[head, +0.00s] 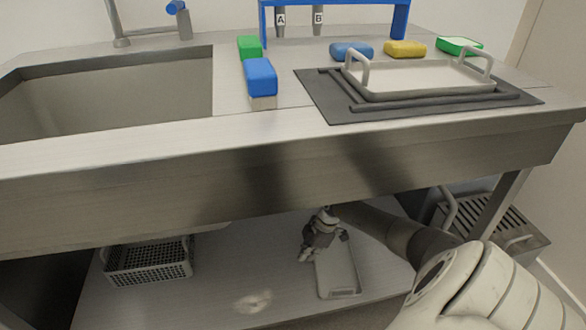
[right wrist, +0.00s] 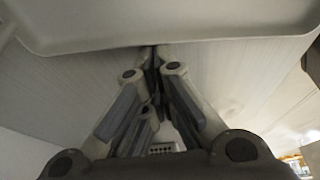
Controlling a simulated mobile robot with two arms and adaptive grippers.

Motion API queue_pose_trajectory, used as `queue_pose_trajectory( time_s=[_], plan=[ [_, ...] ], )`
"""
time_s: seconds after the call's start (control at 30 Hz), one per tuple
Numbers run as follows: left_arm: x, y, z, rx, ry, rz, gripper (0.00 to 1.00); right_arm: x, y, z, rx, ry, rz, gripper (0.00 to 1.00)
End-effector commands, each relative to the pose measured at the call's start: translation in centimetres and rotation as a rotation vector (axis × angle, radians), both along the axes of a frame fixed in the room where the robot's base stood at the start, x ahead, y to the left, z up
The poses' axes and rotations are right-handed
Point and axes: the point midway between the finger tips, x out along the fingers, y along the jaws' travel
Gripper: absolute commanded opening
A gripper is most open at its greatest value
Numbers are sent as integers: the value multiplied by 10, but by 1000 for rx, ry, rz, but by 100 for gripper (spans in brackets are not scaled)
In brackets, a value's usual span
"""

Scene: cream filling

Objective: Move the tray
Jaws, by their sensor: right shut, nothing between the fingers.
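A pale shallow tray (head: 338,284) lies on the lower shelf under the counter. My right gripper (head: 318,246) is under the counter at the far end of this tray and partly covers it in the head view. In the right wrist view my right gripper's fingers (right wrist: 154,58) come together with nothing between them. A pale rimmed edge, likely of that tray (right wrist: 165,28), spans the top there; I cannot tell whether the fingers touch it. Another tray (head: 430,92), with two upright handles, sits on a dark mat (head: 325,99) on the counter. My left gripper is not in view.
A grey basket (head: 148,262) stands on the lower shelf (head: 235,275) at left. A slatted metal unit (head: 490,212) is at right. The counter edge (head: 270,175) hangs above my right arm. Blue (head: 261,77), green (head: 249,46) and yellow (head: 405,49) items stand on the counter.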

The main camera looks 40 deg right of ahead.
Motion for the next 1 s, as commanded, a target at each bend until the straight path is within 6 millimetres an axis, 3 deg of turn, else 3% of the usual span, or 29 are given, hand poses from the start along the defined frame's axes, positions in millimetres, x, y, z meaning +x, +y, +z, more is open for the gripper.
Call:
queue_pose_trajectory(
  time_s=[0.2,0.67,0.87,1.0],
  plan=[
    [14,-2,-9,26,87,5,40,-8,-11,0,0,2,-1,0],
    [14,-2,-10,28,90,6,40,-8,-14,4,-2,0,0,0],
    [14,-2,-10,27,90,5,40,-13,-22,30,-5,-1,3,0],
    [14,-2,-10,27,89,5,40,-19,-31,61,-6,-1,3,0]
  ],
)
